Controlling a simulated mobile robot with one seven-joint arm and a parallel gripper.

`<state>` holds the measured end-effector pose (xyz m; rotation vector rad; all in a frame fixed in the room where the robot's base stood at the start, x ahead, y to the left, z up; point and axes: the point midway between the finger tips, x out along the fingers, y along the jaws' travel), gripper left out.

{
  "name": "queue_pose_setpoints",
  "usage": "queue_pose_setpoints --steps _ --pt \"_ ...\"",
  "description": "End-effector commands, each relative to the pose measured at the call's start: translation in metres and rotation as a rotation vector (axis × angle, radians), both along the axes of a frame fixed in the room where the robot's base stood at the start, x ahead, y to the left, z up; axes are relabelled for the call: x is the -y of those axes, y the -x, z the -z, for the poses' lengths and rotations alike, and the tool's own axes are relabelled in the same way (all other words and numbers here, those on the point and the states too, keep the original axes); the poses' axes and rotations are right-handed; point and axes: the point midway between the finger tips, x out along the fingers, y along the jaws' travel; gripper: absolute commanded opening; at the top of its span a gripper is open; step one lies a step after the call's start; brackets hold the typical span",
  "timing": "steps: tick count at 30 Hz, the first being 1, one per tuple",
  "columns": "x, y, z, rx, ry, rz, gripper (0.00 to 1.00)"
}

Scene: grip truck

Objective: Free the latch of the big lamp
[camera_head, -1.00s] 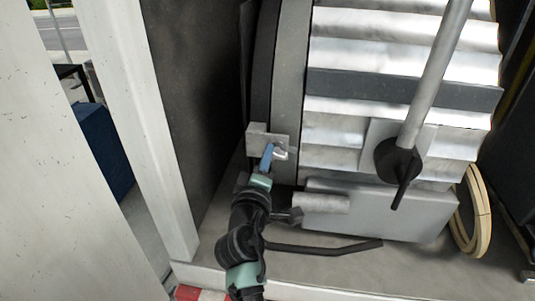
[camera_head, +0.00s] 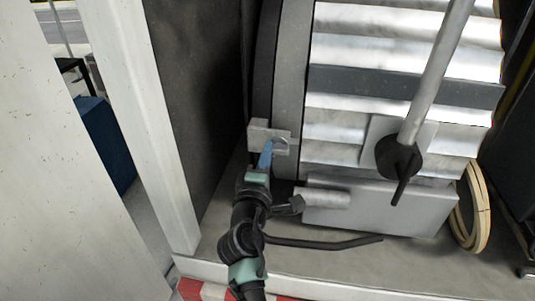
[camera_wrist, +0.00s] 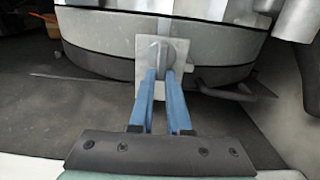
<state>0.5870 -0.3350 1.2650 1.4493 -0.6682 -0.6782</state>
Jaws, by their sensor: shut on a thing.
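The big lamp (camera_head: 400,88) is a large drum with a ribbed silver body and a dark and grey rim on its left. The latch (camera_head: 282,145) is a small pale metal piece on a light plate low on the rim. In the wrist view the latch (camera_wrist: 155,50) looks like a rounded grey knob on its plate. My gripper (camera_head: 267,154) reaches it from below with blue fingers. In the wrist view the fingers of my gripper (camera_wrist: 160,75) are shut on the latch, one on each side. The fingertips partly hide it.
A grey pole with a black knob (camera_head: 398,158) stands in front of the lamp. A grey box (camera_head: 400,210) sits below it, with a coiled cable (camera_head: 472,207) to the right. A white post (camera_head: 150,130) stands to the left.

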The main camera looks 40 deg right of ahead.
Motion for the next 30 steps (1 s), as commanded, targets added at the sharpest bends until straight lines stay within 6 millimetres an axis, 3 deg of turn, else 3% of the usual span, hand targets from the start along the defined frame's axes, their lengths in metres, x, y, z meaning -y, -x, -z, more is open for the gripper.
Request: queue_pose_setpoints --steps 3,4,9,20,30 --pt "0.000 0.000 0.000 -0.002 0.001 -0.001 0.00" --pt "0.000 0.000 0.000 -0.002 0.001 -0.001 0.17" --pt "0.000 0.000 0.000 -0.001 0.001 -0.001 0.45" --pt "-0.003 0.002 0.001 0.000 0.000 0.000 0.45" --pt "-0.040 0.033 0.003 0.000 0.000 -0.003 0.45"
